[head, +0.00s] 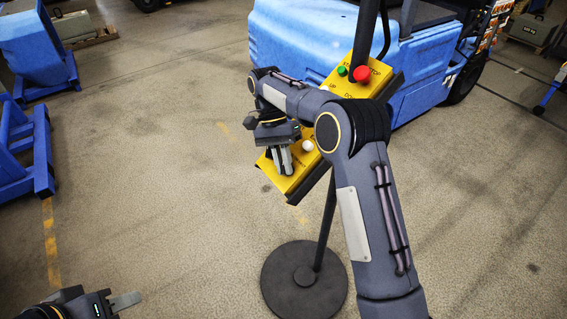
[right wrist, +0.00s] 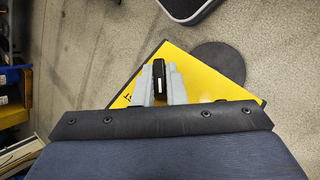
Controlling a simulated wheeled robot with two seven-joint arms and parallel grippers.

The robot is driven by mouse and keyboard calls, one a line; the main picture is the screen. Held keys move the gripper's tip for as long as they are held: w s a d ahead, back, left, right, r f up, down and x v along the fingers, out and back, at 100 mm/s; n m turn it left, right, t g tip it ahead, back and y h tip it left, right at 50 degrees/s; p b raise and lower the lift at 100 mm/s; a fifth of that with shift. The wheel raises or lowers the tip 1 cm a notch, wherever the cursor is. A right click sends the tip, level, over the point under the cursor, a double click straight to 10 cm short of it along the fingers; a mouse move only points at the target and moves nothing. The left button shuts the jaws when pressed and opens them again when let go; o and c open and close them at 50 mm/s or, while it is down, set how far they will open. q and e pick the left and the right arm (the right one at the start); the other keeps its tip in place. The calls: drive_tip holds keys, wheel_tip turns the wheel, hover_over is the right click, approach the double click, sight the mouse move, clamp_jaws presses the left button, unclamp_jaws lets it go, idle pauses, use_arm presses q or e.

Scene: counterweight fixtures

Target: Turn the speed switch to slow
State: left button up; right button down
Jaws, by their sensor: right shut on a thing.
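The yellow control panel (head: 318,165) is tilted on a black stand in the head view; part of it also shows in the right wrist view (right wrist: 212,78). In the right wrist view, a black switch knob (right wrist: 159,80) with a white mark sits between the two grey fingers of my right gripper (right wrist: 160,90), which is shut on it. In the head view, my right gripper (head: 281,161) is at the panel's lower left part, and it hides the knob. The slow label cannot be read. My left gripper (head: 124,301) is at the bottom left, far from the panel, partly cut off.
The panel also carries a green button (head: 342,71), a red button (head: 362,74) and a white knob (head: 308,146). The stand's round base (head: 304,284) is on the floor. A blue vehicle (head: 300,42) stands behind. Blue fixtures (head: 32,50) are at the left; floor between is clear.

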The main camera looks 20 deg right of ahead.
drive_tip(key=shift+d, duration=0.15)
drive_tip(key=c, duration=1.5)
unclamp_jaws()
use_arm(q)
drive_tip(key=shift+w+d, duration=0.1)
use_arm(e)
drive_tip(key=shift+w+f, duration=0.1)
